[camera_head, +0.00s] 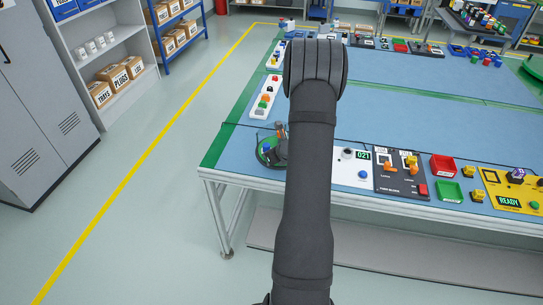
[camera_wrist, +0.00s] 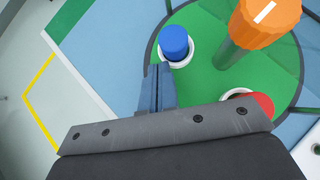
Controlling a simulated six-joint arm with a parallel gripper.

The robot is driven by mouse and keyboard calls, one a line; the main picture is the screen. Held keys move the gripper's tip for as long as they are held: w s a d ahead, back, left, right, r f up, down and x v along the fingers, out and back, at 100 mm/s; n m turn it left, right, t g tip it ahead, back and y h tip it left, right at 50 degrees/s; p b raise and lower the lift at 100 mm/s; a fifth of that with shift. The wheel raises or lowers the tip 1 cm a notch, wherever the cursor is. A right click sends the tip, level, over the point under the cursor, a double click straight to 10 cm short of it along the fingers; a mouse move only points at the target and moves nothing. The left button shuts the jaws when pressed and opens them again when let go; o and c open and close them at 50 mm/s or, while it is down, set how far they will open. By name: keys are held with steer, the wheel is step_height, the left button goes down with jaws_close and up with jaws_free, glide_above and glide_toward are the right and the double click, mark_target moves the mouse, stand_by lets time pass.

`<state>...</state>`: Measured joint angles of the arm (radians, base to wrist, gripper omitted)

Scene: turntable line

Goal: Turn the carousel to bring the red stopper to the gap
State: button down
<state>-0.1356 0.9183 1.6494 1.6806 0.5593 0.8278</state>
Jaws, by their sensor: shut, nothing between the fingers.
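The green carousel disc (camera_wrist: 208,78) fills the upper right of the wrist view, with a dark rail curving around it. A blue stopper (camera_wrist: 174,42) stands in a white ring on it, near the fingers. A red stopper (camera_wrist: 263,104) sits at the lower right, partly hidden by my gripper's body. An orange knob (camera_wrist: 264,18) on a green post rises between them. My gripper (camera_wrist: 158,72) is shut and empty, its fingertips over the disc's left edge beside the blue stopper. In the head view my arm covers much of the carousel (camera_head: 262,154). I cannot make out the gap.
The carousel stands at the near left corner of the blue-topped table (camera_head: 240,115). A white panel with colored buttons (camera_head: 264,98) lies behind it. Right of my arm are a dark switch panel (camera_head: 400,184), a red bin (camera_head: 443,166) and a yellow panel (camera_head: 510,187).

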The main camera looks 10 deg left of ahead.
mark_target(259, 148)
steer(key=shift+w+a, duration=0.5)
steer(key=shift+a, duration=0.5)
steer(key=shift+w+a+m+t+h, duration=0.3)
steer(key=shift+w+m+t+h, duration=0.15)
steer(key=shift+m, duration=0.35)
steer(key=shift+w+a+m+t+h, duration=0.3)
steer(key=shift+m+t+h, duration=0.15)
steer(key=shift+m, duration=0.35)
steer(key=shift+w, duration=0.2)
steer(key=shift+w+a, duration=0.25)
steer(key=shift+w+a+m+t+h, duration=0.15)
steer(key=shift+w+m+t+h, duration=0.4)
steer(key=shift+m, duration=0.25)
stand_by(1.6)
steer(key=shift+s, duration=0.2)
stand_by(0.7)
